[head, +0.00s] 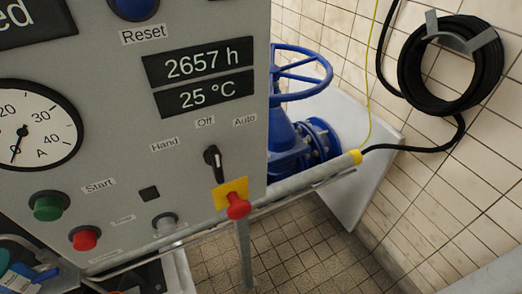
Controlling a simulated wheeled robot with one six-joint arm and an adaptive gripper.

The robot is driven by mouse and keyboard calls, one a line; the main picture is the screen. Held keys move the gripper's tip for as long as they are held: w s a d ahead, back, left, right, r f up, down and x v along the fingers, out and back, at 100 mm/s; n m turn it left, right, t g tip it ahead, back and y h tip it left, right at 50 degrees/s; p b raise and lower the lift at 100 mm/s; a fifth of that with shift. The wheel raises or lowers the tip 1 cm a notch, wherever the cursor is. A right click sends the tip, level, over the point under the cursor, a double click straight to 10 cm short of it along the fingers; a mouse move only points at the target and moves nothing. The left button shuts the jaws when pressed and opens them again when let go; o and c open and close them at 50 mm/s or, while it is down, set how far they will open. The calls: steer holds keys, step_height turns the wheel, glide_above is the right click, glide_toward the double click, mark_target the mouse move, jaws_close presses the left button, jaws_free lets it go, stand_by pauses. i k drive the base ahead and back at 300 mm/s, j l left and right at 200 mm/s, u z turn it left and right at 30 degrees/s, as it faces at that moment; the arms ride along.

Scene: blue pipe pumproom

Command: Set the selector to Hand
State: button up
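The selector (213,163) is a small black rotary knob with a pale edge, low on the right side of the grey control panel (120,130). Labels Hand (163,145), Off (205,122) and Auto (245,120) sit around it, from left to right. The knob is turned nearly upright, leaning slightly left at its top, and appears to point at Off. My gripper is not seen in the head view, and nothing visible touches the knob.
Just below the selector is a red knob (237,205) on a yellow plate. Green (48,206) and red (85,238) buttons sit lower left. A rail (300,182) runs past the panel's lower edge. A blue handwheel valve (300,75) and coiled black hose (450,65) are right.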

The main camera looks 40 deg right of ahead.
mark_target(212, 156)
steer(key=z, duration=0.9)
steer(key=j+z, duration=0.1)
steer(key=z, duration=1.3)
steer(key=j+z, duration=0.1)
steer(key=z, duration=1.25)
steer(key=k+j+z, duration=0.1)
steer(key=k, duration=0.8)
steer(key=k+j+z, duration=0.1)
steer(key=k, duration=0.8)
steer(key=k+u, duration=0.15)
steer(key=k, duration=0.3)
steer(key=k+j+u, duration=0.15)
steer(key=k, duration=0.35)
steer(key=k+j+u, duration=0.15)
steer(key=k, duration=0.3)
steer(key=k+j+u, duration=0.2)
steer(key=k, duration=0.25)
steer(key=l, duration=0.05)
